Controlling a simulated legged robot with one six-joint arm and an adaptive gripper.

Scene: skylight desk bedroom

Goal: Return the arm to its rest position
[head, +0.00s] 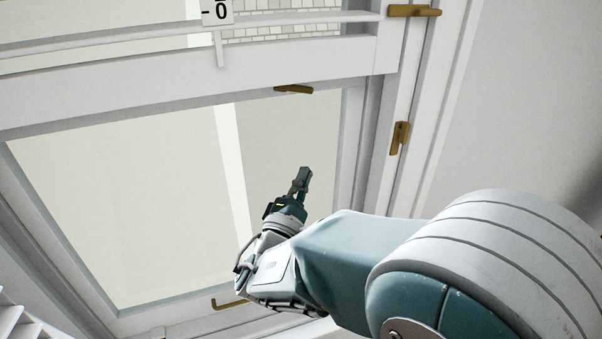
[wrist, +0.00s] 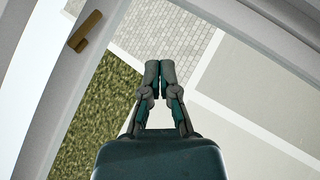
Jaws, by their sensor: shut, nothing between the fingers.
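My gripper (head: 303,175) is at the end of my arm, which reaches from the lower right of the head view toward the window. In the wrist view my gripper (wrist: 160,68) shows its two fingertips together, with nothing between them. In the head view the gripper appears in front of the window's lower pane (head: 130,200). The arm is stretched out, not folded. I cannot tell how far the fingertips are from the glass.
A white window frame (head: 180,88) surrounds the panes, with brass handles (head: 400,137) on it. A brass handle (wrist: 84,31) also shows in the wrist view. A plain wall (head: 530,110) is at the right. White slats (head: 15,322) show at the lower left.

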